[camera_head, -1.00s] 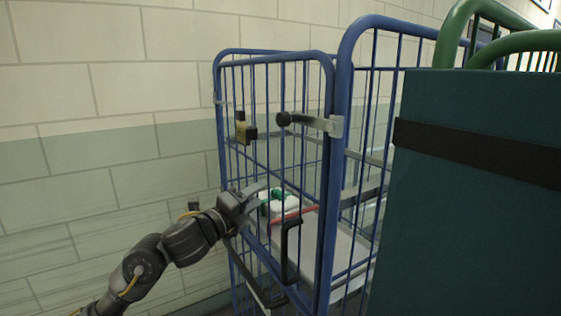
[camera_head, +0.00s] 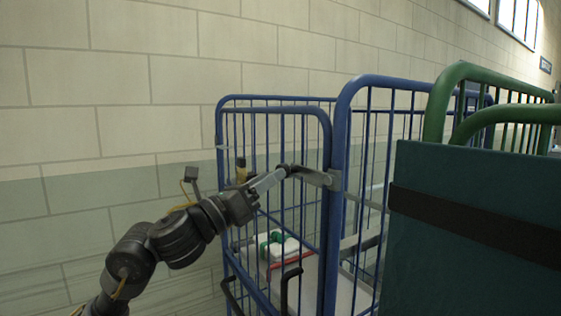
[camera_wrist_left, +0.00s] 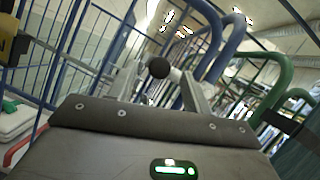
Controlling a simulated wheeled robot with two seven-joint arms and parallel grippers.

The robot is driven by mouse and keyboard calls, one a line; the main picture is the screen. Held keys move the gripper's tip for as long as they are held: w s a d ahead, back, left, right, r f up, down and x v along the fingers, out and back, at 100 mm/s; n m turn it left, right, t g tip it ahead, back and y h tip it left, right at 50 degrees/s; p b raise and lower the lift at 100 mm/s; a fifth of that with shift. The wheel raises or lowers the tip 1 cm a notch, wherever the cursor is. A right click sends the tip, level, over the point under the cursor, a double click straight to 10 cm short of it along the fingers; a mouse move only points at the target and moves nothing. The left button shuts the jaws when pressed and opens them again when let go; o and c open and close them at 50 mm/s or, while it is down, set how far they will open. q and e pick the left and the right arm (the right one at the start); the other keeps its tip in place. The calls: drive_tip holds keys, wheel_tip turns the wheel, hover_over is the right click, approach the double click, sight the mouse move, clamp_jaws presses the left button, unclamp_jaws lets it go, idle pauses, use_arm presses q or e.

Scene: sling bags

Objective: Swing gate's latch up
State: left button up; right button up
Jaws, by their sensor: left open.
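The gate (camera_head: 230,140) is a blue barred panel on the near side of a blue roll cage. Its latch (camera_head: 318,177) is a grey metal bar at the right post, ending in a black round knob (camera_head: 284,170) on the left. The bar lies roughly level. My left gripper (camera_head: 278,176) is open, with its fingers at the knob. In the left wrist view, the knob (camera_wrist_left: 158,68) shows between the two open fingers (camera_wrist_left: 160,85); I cannot tell whether they touch it. My right gripper is not in view.
A white and green item (camera_head: 277,245) lies inside the cage. A dark teal panel with a black strap (camera_head: 470,215) and green rails (camera_head: 470,75) stand close at right. A block wall (camera_head: 120,60) is behind.

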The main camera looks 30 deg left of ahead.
sight(302, 175)
use_arm(q)
drive_tip(key=shift+p+x, duration=0.6)
drive_tip(key=shift+x, duration=1.65)
clamp_jaws()
